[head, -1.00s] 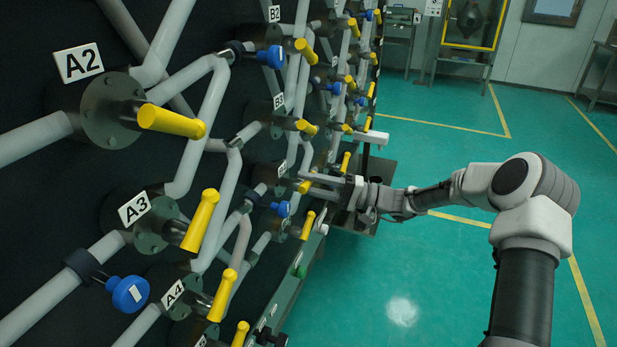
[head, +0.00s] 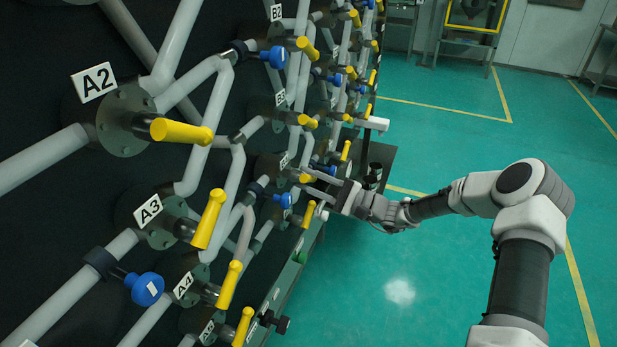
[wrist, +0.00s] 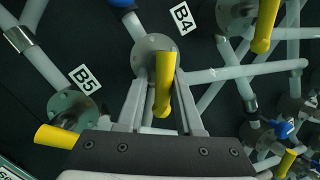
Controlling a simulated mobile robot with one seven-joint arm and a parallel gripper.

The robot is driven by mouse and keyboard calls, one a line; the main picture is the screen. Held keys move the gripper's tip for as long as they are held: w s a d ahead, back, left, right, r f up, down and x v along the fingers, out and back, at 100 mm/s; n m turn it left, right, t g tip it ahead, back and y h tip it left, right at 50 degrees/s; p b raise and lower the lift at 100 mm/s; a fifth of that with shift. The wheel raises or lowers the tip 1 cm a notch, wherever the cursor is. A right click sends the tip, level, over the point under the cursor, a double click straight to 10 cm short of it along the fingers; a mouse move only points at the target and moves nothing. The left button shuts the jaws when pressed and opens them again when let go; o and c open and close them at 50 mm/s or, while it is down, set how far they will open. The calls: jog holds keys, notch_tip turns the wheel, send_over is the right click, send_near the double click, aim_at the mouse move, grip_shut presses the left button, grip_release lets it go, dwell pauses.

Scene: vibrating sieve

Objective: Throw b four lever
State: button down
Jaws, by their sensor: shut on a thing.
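The B4 lever is a yellow handle (wrist: 163,84) on a round grey flange, beside the B4 label (wrist: 181,18) in the wrist view. It stands out toward the wrist camera with its free end slightly down. My gripper (wrist: 161,98) has one finger on each side of this handle and is shut on it. In the head view the B4 lever (head: 306,178) is small, at the tips of my gripper (head: 311,183), which reaches it from the right. The fingers partly hide it there.
In the wrist view the yellow B5 lever (wrist: 57,136) is at the lower left, and another yellow lever (wrist: 265,25) is at the upper right. Grey pipes and blue knobs (head: 284,200) crowd the panel around my gripper. Green floor (head: 440,270) is open to the right.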

jog(key=shift+w+r, duration=0.2)
jog(key=shift+r, duration=0.35)
jog(key=c, duration=0.8)
grip_release()
jog(key=shift+d, duration=0.1)
jog(key=shift+o, duration=0.3)
jog(key=shift+f, duration=0.1)
jog(key=shift+s+f, duration=0.15)
jog(key=shift+f, duration=0.05)
jog(key=v, duration=1.7)
jog(key=shift+f, duration=0.25)
jog(key=shift+s, duration=0.1)
